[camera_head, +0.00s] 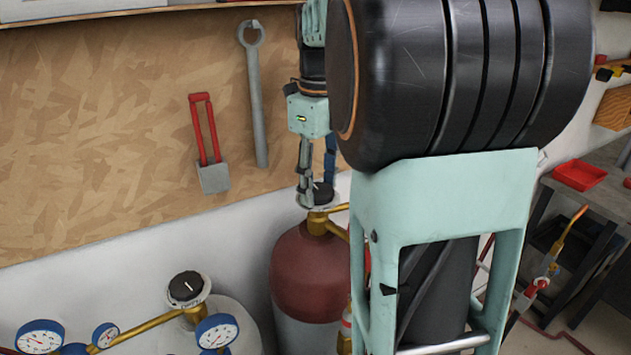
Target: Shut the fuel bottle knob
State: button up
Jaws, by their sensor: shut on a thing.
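A maroon-topped bottle (308,262) stands against the wall at the centre, and I take it to be the fuel bottle. Its brass valve (320,224) carries a black knob (323,194) with a pale ring under it. My gripper (318,188) points down from above, with its fingers closed on either side of this knob. Part of the knob and its marking is hidden by the fingers. My large dark and pale green arm covers the bottle's right side.
A pale grey bottle (232,318) with another black knob (186,287) stands at the lower left, with blue-rimmed gauges (40,337) and brass pipe. A wrench (255,95) and a red-handled tool (207,150) hang on the board behind. A red tray (579,175) lies on a bench at right.

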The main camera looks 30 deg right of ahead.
aim_at(319, 190)
dwell(0.3)
jog(key=o, duration=1.2)
jog(key=shift+c, duration=0.2)
jog(key=shift+r, duration=0.15)
notch_tip(319, 190, up, 12)
